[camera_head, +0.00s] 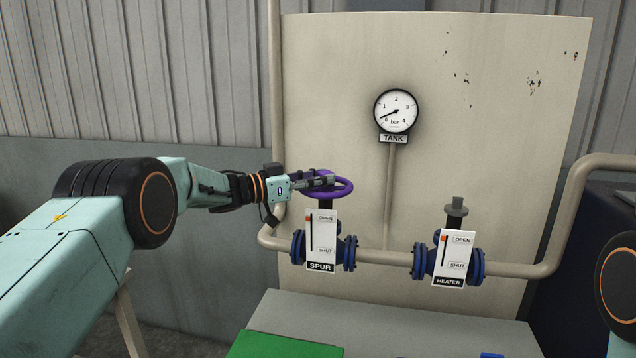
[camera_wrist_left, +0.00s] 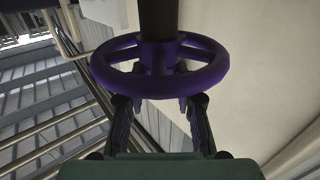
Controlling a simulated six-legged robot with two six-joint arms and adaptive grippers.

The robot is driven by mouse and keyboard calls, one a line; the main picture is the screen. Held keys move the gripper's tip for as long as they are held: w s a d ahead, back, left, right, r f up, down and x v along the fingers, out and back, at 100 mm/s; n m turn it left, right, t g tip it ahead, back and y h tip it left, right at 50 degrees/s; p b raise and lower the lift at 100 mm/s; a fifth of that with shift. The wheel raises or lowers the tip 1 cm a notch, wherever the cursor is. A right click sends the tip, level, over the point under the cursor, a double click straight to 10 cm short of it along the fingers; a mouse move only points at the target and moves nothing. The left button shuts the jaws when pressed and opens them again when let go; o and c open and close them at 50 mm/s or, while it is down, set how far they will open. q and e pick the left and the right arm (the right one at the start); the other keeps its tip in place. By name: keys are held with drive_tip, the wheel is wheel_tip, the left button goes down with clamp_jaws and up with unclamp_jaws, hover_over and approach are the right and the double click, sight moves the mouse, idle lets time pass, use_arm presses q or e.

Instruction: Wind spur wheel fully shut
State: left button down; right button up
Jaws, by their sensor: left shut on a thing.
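The purple spur wheel (camera_head: 343,187) sits on top of the spur valve, whose white SPUR plate (camera_head: 321,240) carries OPEN above and SHUT below. A small orange-red mark shows at the upper left of the plate, near OPEN. My left gripper (camera_head: 322,182) reaches in from the left and is shut on the wheel's near-left part. In the left wrist view the purple wheel (camera_wrist_left: 100,72) fills the top middle around a dark stem, with the gripper fingers (camera_wrist_left: 158,106) at its rim. The exact finger contact is partly hidden. My right gripper is out of view.
The heater valve (camera_head: 454,258) stands to the right with a bare grey stem top (camera_head: 456,207) and no wheel. A tank gauge (camera_head: 396,111) hangs above, its needle near zero. A grey bench (camera_head: 390,320) lies below.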

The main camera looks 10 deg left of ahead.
use_arm(q)
drive_tip(key=shift+w+m+g+h+b, duration=0.1)
drive_tip(key=shift+m+g+h+b, duration=0.4)
drive_tip(key=shift+g+b, duration=0.1)
drive_tip(key=shift+r, duration=0.15)
drive_tip(key=shift+d, duration=0.1)
idle(0.3)
drive_tip(key=c, duration=1.4)
unclamp_jaws()
drive_tip(key=o, duration=0.4)
drive_tip(key=shift+w+d, duration=0.1)
drive_tip(key=shift+d, duration=0.05)
drive_tip(key=shift+a, duration=0.35)
drive_tip(key=shift+v, duration=0.85)
drive_tip(key=v, duration=1)
